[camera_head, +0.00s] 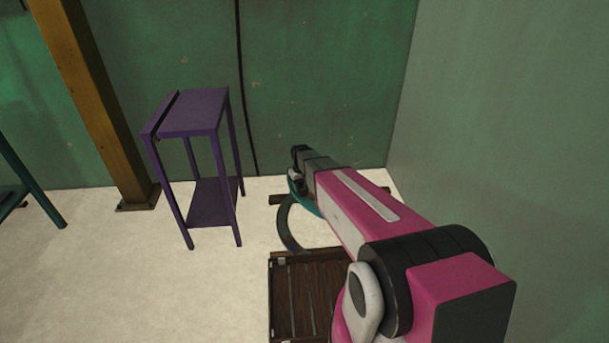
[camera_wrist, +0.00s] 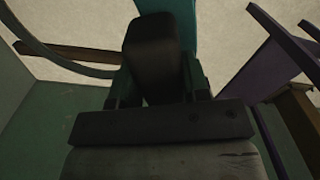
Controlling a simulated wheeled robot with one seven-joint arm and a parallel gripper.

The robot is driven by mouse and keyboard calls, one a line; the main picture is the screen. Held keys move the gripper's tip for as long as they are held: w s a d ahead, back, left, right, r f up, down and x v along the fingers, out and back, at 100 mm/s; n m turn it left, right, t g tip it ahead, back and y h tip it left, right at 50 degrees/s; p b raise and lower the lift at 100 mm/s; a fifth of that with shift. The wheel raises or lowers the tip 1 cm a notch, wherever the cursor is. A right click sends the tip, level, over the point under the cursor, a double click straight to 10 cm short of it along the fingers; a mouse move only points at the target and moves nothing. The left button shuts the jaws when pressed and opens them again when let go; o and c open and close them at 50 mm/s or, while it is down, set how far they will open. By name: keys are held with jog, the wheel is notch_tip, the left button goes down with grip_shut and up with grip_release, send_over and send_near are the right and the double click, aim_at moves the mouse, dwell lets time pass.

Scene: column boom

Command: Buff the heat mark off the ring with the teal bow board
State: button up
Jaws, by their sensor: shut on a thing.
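The ring (camera_head: 283,222) is a grey hoop standing upright beyond the wooden crate, its right part hidden behind my arm. Part of its curve shows at the upper left of the wrist view (camera_wrist: 52,60). A small dark patch shows low on the hoop, but I cannot tell if it is the heat mark. My gripper (camera_head: 297,176) is shut on the teal bow board (camera_head: 308,205), mostly hidden by my arm. A teal piece of the board also shows at the top of the wrist view (camera_wrist: 172,8). I cannot tell whether board and ring touch.
A slatted wooden crate (camera_head: 300,256) stands in front of the ring. A purple stand (camera_head: 195,112) is to the left, with a brown post (camera_head: 92,105) behind it. A pale green wall (camera_head: 500,110) closes the right side. Floor at left front is clear.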

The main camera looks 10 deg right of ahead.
jog(key=shift+n, duration=0.9)
jog(key=shift+s+a+f, duration=0.4)
jog(key=shift+a+f, duration=0.3)
jog(key=shift+f, duration=4.4)
jog(key=shift+s+a+f, duration=0.45)
jog(key=shift+a+f, duration=0.25)
jog(key=shift+f, duration=4.4)
jog(key=shift+s+a+f, duration=0.4)
jog(key=shift+a+f, duration=0.3)
jog(key=shift+f, duration=4.4)
jog(key=shift+f, duration=0.7)
jog(key=shift+w, duration=0.1)
jog(key=shift+w+a, duration=0.45)
jog(key=shift+w, duration=0.25)
jog(key=shift+s, duration=0.15)
jog(key=shift+s+d+f, duration=0.1)
jog(key=shift+s+d, duration=0.4)
jog(key=shift+s, duration=0.3)
jog(key=shift+s+d+f, duration=0.1)
jog(key=shift+s+d, duration=0.35)
jog(key=shift+s, duration=0.3)
